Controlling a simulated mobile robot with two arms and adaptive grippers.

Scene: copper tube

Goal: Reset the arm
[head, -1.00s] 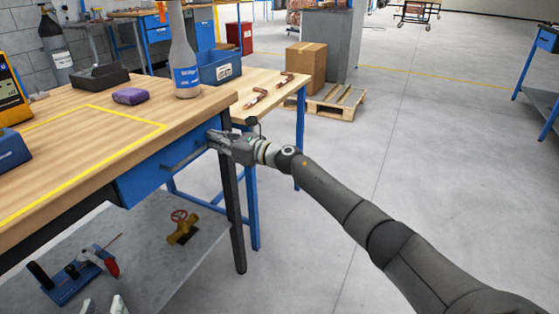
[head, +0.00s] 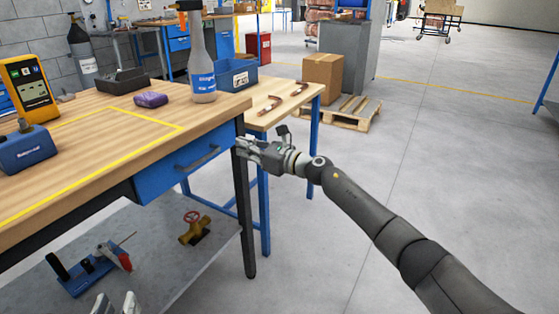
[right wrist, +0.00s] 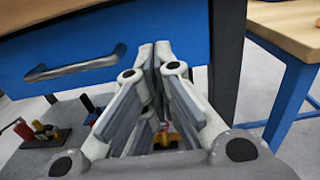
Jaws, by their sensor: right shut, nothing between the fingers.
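My right gripper (head: 240,147) is shut and empty by the workbench's near right corner, in front of the dark leg. It also shows in the right wrist view (right wrist: 154,50), its fingertips together, right of the drawer handle (right wrist: 75,66) and apart from it. The blue drawer (head: 180,172) looks shut, and its handle (head: 197,158) is free. My right arm reaches in from the lower right. Two pale fingertips of my left gripper (head: 116,304) show at the bottom edge, apart from each other; the rest of it is out of frame.
Bent copper tubes (head: 268,105) lie on the side table (head: 300,105). A valve (head: 194,228) sits on the lower shelf.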

